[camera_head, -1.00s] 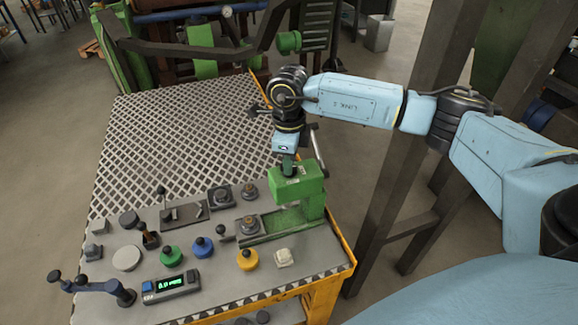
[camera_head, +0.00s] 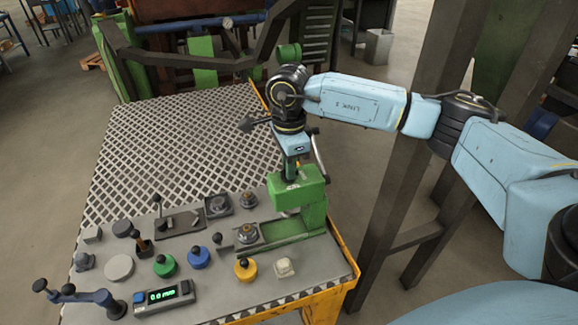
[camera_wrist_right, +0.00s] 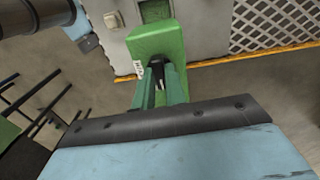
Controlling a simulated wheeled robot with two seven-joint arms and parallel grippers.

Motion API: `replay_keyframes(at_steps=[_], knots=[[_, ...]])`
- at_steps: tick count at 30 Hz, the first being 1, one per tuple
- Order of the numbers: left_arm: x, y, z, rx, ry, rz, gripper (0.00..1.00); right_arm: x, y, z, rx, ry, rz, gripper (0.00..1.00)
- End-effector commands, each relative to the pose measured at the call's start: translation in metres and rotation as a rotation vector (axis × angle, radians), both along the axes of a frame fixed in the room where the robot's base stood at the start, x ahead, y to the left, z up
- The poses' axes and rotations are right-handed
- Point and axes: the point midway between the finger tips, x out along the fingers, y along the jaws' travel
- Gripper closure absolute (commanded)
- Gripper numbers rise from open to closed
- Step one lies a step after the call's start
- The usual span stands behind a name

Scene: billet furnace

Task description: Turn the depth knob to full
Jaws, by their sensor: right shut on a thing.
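The green press (camera_head: 312,205) stands at the right side of the control table. My right gripper (camera_head: 291,177) points down onto the top of its head. In the right wrist view, the green fingers (camera_wrist_right: 159,84) are shut on a small dark knob (camera_wrist_right: 157,66) at the top of the green press head (camera_wrist_right: 150,42). I take this to be the depth knob; the fingers hide much of it and its markings cannot be read. The digital readout (camera_head: 163,295) shows what looks like 0.0 mm. My left gripper is not in view.
Several controls crowd the panel, among them a green knob (camera_head: 164,266), a blue knob (camera_head: 199,257), a yellow knob (camera_head: 245,268) and a dark blue lever (camera_head: 80,296). A lever with a rod stands beside the press. The lattice table top (camera_head: 170,145) behind is clear.

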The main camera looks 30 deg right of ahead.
Motion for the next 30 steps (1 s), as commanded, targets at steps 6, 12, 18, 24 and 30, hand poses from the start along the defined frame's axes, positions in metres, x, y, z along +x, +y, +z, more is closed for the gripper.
replay_keyframes(at_steps=[6, 12, 18, 24, 30], knots=[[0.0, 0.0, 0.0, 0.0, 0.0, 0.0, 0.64, 0.001, 0.0, 0.002, 0.002, -0.005, 0.006, 1.0], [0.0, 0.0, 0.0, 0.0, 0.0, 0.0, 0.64, 0.001, 0.0, 0.002, 0.002, -0.006, 0.006, 0.83], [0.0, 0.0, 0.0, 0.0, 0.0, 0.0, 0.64, 0.001, 0.0, 0.001, 0.002, -0.002, 0.005, 0.65], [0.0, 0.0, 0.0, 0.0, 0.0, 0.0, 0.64, 0.0, 0.0, 0.001, 0.001, -0.001, 0.004, 0.65], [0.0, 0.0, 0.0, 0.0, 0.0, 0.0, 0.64, 0.001, 0.0, 0.019, 0.002, -0.005, 0.004, 0.65]])
